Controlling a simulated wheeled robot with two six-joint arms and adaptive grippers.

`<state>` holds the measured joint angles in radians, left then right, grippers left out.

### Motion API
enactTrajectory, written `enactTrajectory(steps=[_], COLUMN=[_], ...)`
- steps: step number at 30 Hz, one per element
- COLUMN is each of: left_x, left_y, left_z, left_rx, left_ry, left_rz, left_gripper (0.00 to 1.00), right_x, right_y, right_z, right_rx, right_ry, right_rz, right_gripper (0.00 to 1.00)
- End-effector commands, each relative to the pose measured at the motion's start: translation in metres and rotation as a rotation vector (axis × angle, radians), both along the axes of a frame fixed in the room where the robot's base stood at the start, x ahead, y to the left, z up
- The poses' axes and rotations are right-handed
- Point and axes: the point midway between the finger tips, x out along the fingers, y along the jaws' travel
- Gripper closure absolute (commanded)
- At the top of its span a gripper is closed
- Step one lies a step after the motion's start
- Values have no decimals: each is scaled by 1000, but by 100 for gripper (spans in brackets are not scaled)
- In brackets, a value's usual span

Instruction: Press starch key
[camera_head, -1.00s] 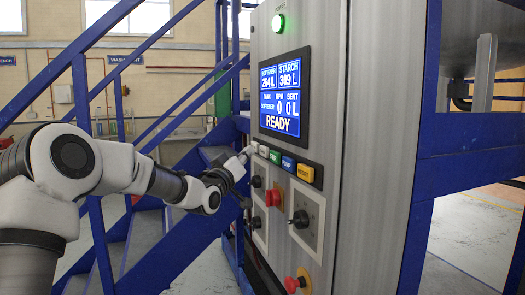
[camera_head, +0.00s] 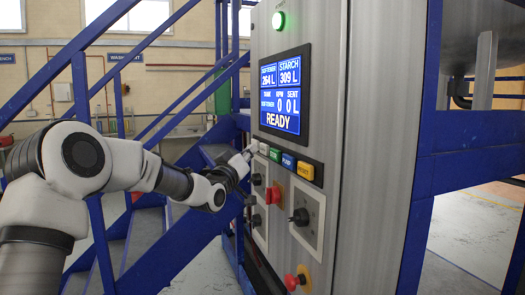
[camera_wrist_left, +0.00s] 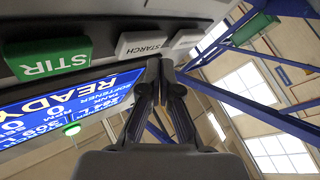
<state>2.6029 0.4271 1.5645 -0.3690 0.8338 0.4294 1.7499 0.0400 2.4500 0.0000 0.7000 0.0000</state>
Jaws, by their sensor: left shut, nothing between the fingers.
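The white starch key (camera_wrist_left: 145,44) sits in the key row on the panel, between the green STIR key (camera_wrist_left: 47,58) and another white key (camera_wrist_left: 188,38). In the head view a white key (camera_head: 263,149) shows at the left end of the row, its label too small to read. My left gripper (camera_head: 252,149) is shut and empty, its tips close to that end of the row. In the left wrist view the shut fingertips (camera_wrist_left: 166,66) lie just below the starch key in the picture; I cannot tell whether they touch it. My right gripper is not in view.
The display (camera_head: 282,93) reads READY, with starch 309 L. Blue PUMP (camera_head: 288,162) and yellow (camera_head: 305,172) keys continue the row. Below are a red button (camera_head: 274,193), a black knob (camera_head: 300,217) and a red stop button (camera_head: 292,283). Blue stair rails (camera_head: 82,85) stand at left.

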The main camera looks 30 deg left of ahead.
Motion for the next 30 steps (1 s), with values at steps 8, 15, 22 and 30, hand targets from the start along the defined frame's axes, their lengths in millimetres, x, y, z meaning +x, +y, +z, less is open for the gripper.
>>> enactTrajectory(steps=[8,15,22,30], left_x=[0,0,6,6], left_y=[0,0,-5,-5], left_z=[0,0,0,1], left_rx=[0,0,0,0], left_ry=[0,0,-1,0], left_rz=[0,0,0,0], left_gripper=[100,100,100,100], right_x=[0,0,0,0], right_y=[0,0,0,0], right_z=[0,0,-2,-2], right_rx=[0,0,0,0], right_ry=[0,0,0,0], right_rz=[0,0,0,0], right_gripper=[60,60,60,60])
